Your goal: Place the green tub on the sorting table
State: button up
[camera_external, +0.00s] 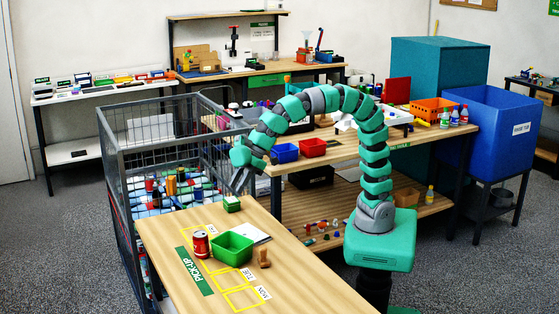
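The green tub (232,249), an open rectangular bin, stands upright on the wooden front table (180,232), which bears a green PICK-UP sign. It looks empty. My gripper (241,184) hangs above the far end of this table, up and behind the tub, apart from it. I cannot tell for sure which surface is the sorting table; a wooden workbench (342,156) with small bins stands behind.
A wire cage (112,170) of goods adjoins at left. The workbench holds a blue bin (285,153) and red bin (313,147).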

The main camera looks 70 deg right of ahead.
aim_at(244, 253)
jog(key=s+a+f+n+g, duration=0.2)
jog(key=s+a+f+n, duration=0.1)
jog(key=s+a+f, duration=0.45)
jog(key=shift+h, duration=0.3)
jog(key=x, duration=0.7)
jog(key=shift+s+a+f, duration=0.15)
jog(key=shift+a+f, duration=0.2)
jog(key=x, duration=0.1)
jog(key=b+x, duration=0.1)
jog(key=x, duration=0.3)
jog(key=shift+s+d+f+b, duration=0.1)
jog(key=shift+s+d+b, duration=0.15)
jog(key=shift+b, duration=0.1)
grip_shut()
